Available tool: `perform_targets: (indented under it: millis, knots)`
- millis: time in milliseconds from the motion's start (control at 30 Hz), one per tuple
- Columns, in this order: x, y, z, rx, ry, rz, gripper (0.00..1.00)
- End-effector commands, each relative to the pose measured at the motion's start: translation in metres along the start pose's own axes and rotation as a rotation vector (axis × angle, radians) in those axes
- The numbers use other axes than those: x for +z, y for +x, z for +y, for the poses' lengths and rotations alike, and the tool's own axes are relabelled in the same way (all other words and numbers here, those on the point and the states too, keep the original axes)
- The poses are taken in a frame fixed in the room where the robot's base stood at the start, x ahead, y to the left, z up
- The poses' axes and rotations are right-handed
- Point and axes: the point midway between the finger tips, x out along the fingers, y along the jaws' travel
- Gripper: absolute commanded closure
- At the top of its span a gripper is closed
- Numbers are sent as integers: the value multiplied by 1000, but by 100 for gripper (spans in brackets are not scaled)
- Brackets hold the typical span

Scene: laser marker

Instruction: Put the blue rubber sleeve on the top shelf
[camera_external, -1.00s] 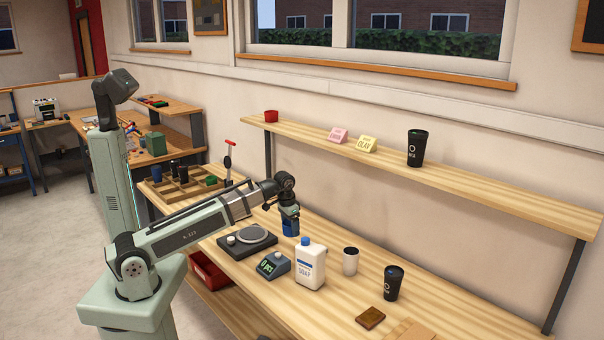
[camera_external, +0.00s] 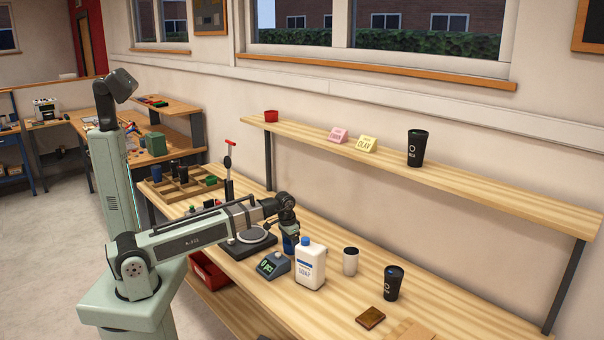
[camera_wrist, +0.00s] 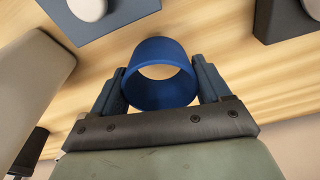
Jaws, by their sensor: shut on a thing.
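The blue rubber sleeve (camera_wrist: 160,52) is a short open ring. In the wrist view it sits between the two fingers of my gripper (camera_wrist: 160,77), which is shut on its sides. The top shelf (camera_external: 490,185) is a long wooden board along the wall, above and behind my gripper.
On the shelf stand a red cup (camera_external: 271,116), a pink card (camera_external: 338,135), a yellow card (camera_external: 367,144) and a black tumbler (camera_external: 417,150). The shelf's right part is bare.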

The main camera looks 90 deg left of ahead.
Motion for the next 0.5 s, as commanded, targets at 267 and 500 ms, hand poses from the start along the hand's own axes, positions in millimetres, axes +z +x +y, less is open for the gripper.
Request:
perform_targets:
  millis: [267,500]
  knots:
    - [4,30,0,0,0,-2,52]
    - [4,34,0,0,0,0,52]
